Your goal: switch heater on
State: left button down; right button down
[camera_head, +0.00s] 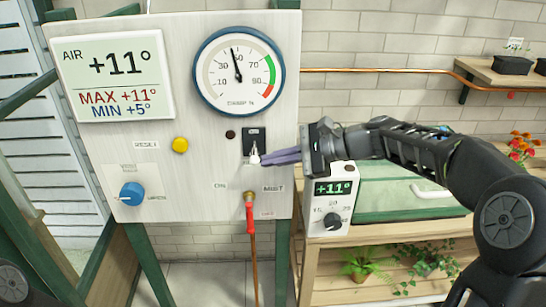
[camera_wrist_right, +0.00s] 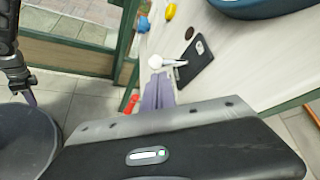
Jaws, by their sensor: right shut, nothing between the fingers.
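A black switch plate (camera_head: 254,137) with a white lever (camera_head: 255,155) is on the pale panel; the lever points down in the head view. The lever also shows in the right wrist view (camera_wrist_right: 156,62). My right gripper (camera_head: 266,158) is shut and empty, its purple fingertips right beside the lever's tip; I cannot tell if they touch. A white control box (camera_head: 345,178) reading +11° with a black knob (camera_head: 333,220) stands below my right gripper. No legible label names the heater. My left gripper (camera_wrist_right: 30,97) shows small at the left of the right wrist view; its jaw state is unclear.
The panel (camera_head: 190,70) also carries a dial gauge (camera_head: 238,70), a +11° air display (camera_head: 112,75), a yellow button (camera_head: 180,145), a blue knob (camera_head: 131,194) and a red-handled valve (camera_head: 250,212). A wooden bench with plants (camera_head: 358,265) stands at right.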

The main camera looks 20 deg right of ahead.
aim_at(255, 153)
jog(key=shift+r, duration=0.1)
jog(key=shift+s+r+p, duration=0.1)
jog(key=shift+r+p, duration=1.25)
jog(key=shift+p, duration=0.25)
jog(key=shift+a+r, duration=0.1)
jog(key=shift+r, duration=0.1)
jog(key=shift+r+p, duration=0.75)
